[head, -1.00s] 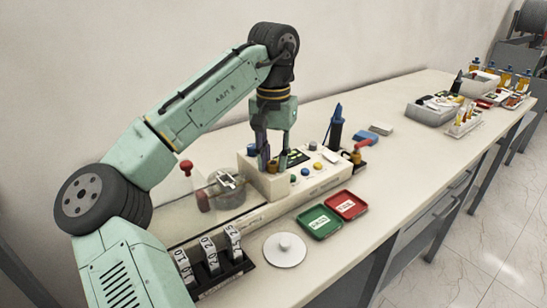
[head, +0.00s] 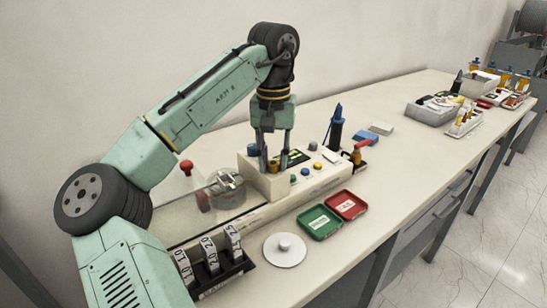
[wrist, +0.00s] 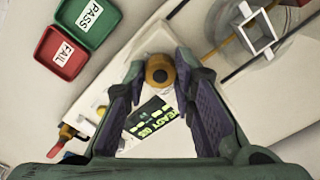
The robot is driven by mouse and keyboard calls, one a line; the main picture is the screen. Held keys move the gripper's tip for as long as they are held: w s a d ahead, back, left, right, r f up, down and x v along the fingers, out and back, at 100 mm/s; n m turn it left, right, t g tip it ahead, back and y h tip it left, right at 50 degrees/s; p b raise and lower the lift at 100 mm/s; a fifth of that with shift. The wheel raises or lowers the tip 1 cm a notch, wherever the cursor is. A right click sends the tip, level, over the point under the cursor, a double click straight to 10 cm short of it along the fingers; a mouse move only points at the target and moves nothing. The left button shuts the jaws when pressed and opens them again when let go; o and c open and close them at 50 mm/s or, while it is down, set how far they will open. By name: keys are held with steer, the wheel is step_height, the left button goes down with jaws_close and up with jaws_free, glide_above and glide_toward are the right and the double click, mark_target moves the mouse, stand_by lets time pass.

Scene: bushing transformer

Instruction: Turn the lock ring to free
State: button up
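An orange-brown ring with a dark round centre, which I take to be the lock ring, lies between my fingertips in the wrist view (wrist: 158,72). In the head view a small brown piece at the same spot shows between the fingers (head: 273,166), at the left end of the pale control box (head: 315,185). My gripper (head: 275,158) points straight down over that end of the box. Its two fingers stand apart, one on each side of the ring, with what looks like a slim gap. Contact with the ring is hard to make out.
A clear round fixture with a square metal frame (head: 226,182) and a red-knobbed lever (head: 187,167) stand left of the box. Green (head: 319,222) and red (head: 347,205) trays lie in front. A dark blue upright tool (head: 336,128) stands behind.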

mark_target(273, 163)
steer(key=o, duration=0.5)
steer(key=shift+c, duration=0.2)
step_height(273, 163, up, 12)
stand_by(0.4)
